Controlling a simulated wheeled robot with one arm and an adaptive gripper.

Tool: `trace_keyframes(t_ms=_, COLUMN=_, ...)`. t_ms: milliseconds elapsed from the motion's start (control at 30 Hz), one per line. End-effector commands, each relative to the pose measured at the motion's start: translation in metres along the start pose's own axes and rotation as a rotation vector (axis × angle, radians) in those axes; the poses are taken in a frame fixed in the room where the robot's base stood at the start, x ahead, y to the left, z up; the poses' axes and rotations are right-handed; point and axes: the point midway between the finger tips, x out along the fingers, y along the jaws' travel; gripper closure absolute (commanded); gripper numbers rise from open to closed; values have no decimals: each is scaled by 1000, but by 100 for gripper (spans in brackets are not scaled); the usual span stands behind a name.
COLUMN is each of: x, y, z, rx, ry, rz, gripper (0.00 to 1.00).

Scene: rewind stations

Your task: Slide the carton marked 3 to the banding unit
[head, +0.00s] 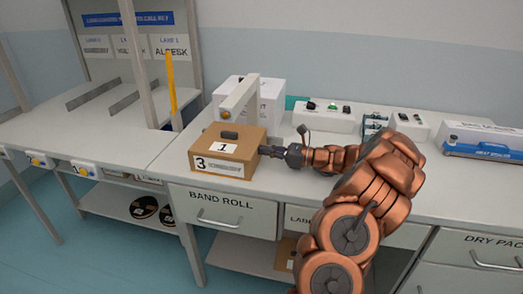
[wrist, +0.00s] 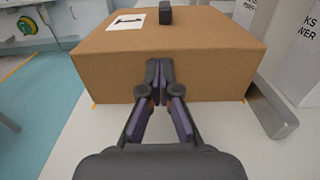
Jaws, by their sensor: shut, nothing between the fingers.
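The brown carton marked 3 (head: 220,165) stands upright on the counter, with a white label reading 1 and a dark block on its top. Its plain side (wrist: 185,75) fills the middle of the wrist view. My gripper (head: 266,151) is shut and empty at the right side of the carton. In the wrist view its closed fingertips (wrist: 159,88) are at that side, low on the face; whether they touch cannot be told for sure. The banding unit may be the beige arch (head: 240,97) behind the carton; no label confirms it.
A white box (head: 262,98) stands behind the carton. To the left is a lane table (head: 80,128) with dividers and a yellow post (head: 171,85). A switch box (head: 323,117) and a blue-and-white device (head: 485,142) are to the right. The counter front edge is close to the carton.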

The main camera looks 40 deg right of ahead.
Motion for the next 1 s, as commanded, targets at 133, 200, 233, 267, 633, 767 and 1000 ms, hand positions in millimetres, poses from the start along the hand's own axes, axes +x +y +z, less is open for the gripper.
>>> trace_keyframes(t_ms=133, x=1, y=0, z=-1, rx=0, ry=1, rz=2, gripper=100)
trace_keyframes(t_ms=200, x=1, y=1, z=0, rx=0, ry=1, rz=3, gripper=100)
trace_keyframes(t_ms=233, x=1, y=1, z=0, rx=0, ry=1, rz=3, gripper=100)
trace_keyframes(t_ms=267, x=1, y=1, z=0, rx=0, ry=1, rz=3, gripper=100)
trace_keyframes(t_ms=633, x=-32, y=-7, z=5, rx=-2, ry=2, rz=-3, gripper=100)
trace_keyframes(t_ms=767, x=-58, y=-6, z=-1, rx=-2, ry=0, rz=0, gripper=100)
trace_keyframes(t_ms=1000, x=-97, y=-5, z=-1, rx=-3, ry=1, rz=10, gripper=100)
